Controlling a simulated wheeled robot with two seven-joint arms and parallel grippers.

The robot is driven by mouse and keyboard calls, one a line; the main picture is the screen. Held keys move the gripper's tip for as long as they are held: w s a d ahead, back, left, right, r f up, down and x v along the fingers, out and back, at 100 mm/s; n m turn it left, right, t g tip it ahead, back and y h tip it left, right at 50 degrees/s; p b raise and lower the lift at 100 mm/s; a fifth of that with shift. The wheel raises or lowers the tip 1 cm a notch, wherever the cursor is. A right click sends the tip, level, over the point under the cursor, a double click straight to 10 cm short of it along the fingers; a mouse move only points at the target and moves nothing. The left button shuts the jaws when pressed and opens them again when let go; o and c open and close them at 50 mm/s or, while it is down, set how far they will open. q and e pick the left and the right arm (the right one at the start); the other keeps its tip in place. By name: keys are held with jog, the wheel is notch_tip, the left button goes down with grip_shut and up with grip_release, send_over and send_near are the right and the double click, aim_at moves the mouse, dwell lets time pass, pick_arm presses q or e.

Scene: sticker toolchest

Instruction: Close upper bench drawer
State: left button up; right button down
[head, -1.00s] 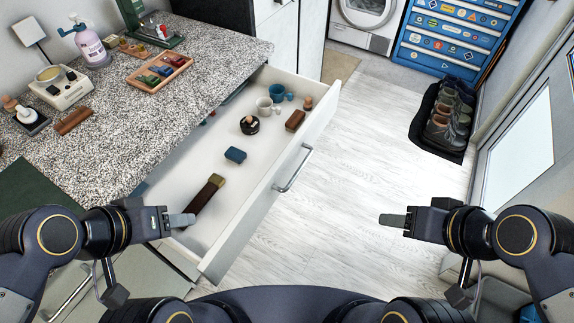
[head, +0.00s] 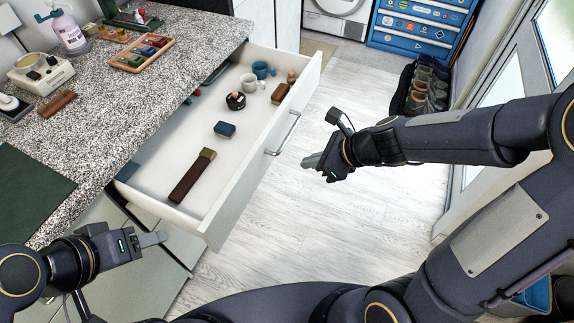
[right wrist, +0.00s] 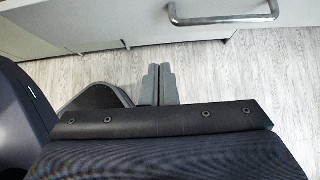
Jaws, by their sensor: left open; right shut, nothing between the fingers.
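The upper bench drawer (head: 262,168) stands pulled out from under the speckled counter, with several small items inside. Its metal bar handle (head: 282,134) is on the outer front face, and the handle also shows at the top of the right wrist view (right wrist: 222,14). My right gripper (head: 308,163) is shut and empty, out over the floor to the right of the drawer front and apart from the handle. Its fingers (right wrist: 158,84) lie together in the right wrist view. My left gripper (head: 160,239) is open, near the drawer's near left corner, apart from it.
The counter (head: 110,110) carries a spray bottle (head: 66,32), a scale-like device (head: 40,72) and a wooden tray (head: 118,64). Shoes on a dark mat (head: 404,96) stand by the right wall. A blue tool chest (head: 415,45) is at the back. The floor in between is clear.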

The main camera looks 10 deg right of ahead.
aim_at(262, 165)
jog(key=shift+w+a+r+b+x, duration=0.2)
jog(key=shift+a+r+b+x, duration=0.3)
jog(key=shift+x, duration=1.5)
jog(key=shift+w+a+r+b+x, duration=0.15)
jog(key=shift+b+x, duration=0.6)
jog(key=shift+x, duration=1.2)
jog(key=shift+w+a+r+b+x, duration=0.25)
jog(key=shift+r+b+x, duration=0.25)
jog(key=shift+x, duration=1.5)
jog(key=shift+f, duration=0.1)
